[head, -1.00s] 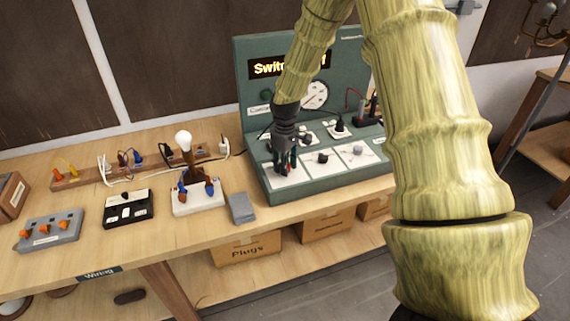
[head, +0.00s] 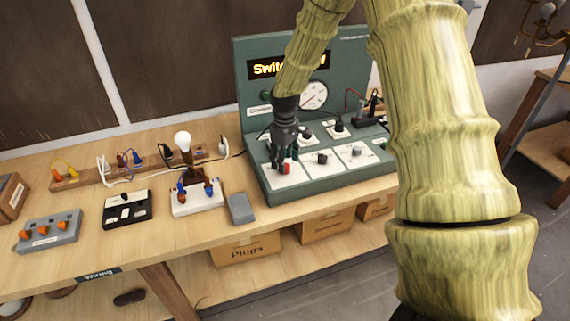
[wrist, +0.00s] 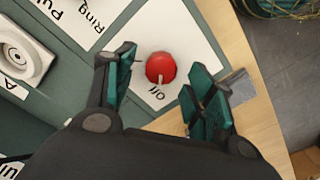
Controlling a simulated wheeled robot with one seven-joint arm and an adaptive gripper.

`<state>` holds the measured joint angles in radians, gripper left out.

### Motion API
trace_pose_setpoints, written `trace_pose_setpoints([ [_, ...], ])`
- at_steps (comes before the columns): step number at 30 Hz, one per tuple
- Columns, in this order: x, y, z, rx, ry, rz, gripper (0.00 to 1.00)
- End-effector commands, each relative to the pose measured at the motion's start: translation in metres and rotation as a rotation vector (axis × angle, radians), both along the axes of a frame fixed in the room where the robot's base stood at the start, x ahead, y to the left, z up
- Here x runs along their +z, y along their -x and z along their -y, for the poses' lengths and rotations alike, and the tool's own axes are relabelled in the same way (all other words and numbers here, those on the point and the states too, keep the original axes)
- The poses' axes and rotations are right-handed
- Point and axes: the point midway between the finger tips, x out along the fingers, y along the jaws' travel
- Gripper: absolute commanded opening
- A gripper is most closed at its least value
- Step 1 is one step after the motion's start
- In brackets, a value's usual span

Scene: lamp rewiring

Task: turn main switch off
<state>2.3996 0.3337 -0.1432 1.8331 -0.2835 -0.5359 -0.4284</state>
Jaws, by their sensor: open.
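The main switch is a red knob with a pale pointer mark (wrist: 160,68), on a white plate (wrist: 187,35) of the green console. In the wrist view the word "off" is printed beside it and the pointer mark lies toward that word. The red knob also shows in the head view (head: 285,169) at the console's front left. My gripper (wrist: 163,80) is open, with its teal-padded fingers apart on either side of the knob. I cannot tell whether either finger touches it. In the head view my gripper (head: 279,160) is low over the same plate.
The green console (head: 350,188) has more knobs on white plates to the right, including a black knob (head: 322,158). A display and a dial (head: 313,95) are on its back panel. A grey block (head: 241,208) and a lamp base (head: 197,203) stand to the left on the bench.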

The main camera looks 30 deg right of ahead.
Motion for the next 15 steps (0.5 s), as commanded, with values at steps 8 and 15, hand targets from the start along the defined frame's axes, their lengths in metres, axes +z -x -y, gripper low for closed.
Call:
trace_pose_setpoints([
  [8,0.05,0.0,0.0,0.0,0.0,0.002,0.54],
  [15,0.084,0.0,0.001,0.0,-0.001,0.002,0.54],
])
